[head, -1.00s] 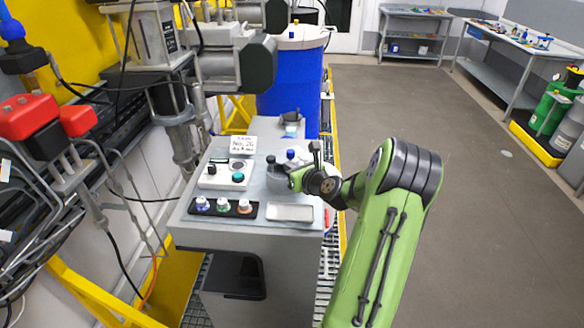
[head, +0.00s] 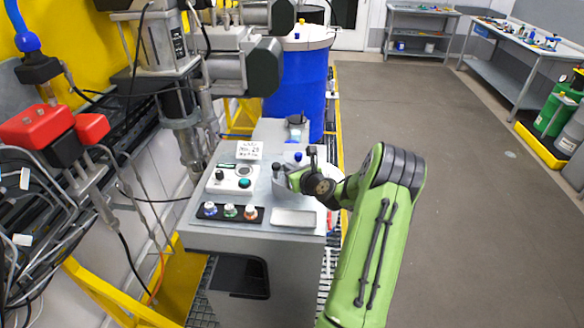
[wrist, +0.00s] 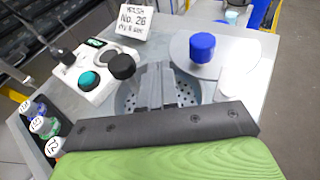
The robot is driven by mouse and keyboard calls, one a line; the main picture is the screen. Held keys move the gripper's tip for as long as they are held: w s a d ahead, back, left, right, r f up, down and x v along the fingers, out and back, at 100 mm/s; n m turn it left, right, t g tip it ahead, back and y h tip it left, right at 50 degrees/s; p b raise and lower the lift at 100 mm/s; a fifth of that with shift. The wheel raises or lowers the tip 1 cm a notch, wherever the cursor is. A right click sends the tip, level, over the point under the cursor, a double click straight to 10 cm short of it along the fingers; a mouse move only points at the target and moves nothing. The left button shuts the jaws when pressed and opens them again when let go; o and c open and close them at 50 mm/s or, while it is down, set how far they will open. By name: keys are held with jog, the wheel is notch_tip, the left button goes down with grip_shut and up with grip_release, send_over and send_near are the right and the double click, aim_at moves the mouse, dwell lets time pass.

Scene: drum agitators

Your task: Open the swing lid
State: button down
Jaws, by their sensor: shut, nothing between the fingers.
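The swing lid is a flat grey round plate with a blue knob (wrist: 202,47). In the wrist view the plate (wrist: 232,63) lies to the right of a round opening with a perforated metal bottom (wrist: 125,100), which is partly uncovered. My gripper (wrist: 157,70) is shut and empty, its fingers over this opening, left of the blue knob. I cannot tell whether the fingers touch the lid's edge. A black knob (wrist: 122,66) stands just left of the fingers. In the head view the blue knob (head: 298,156) shows behind my gripper (head: 281,184), which hides most of the lid.
A white control box with a green button (wrist: 88,80) and a sign "No. 26" (wrist: 131,21) stand left of the opening. A blue drum (head: 299,85) stands behind. Open floor (head: 440,150) is at right.

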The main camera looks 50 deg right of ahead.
jog(key=shift+w+d+p, duration=0.2)
jog(key=shift+w+p, duration=0.1)
dwell(0.5)
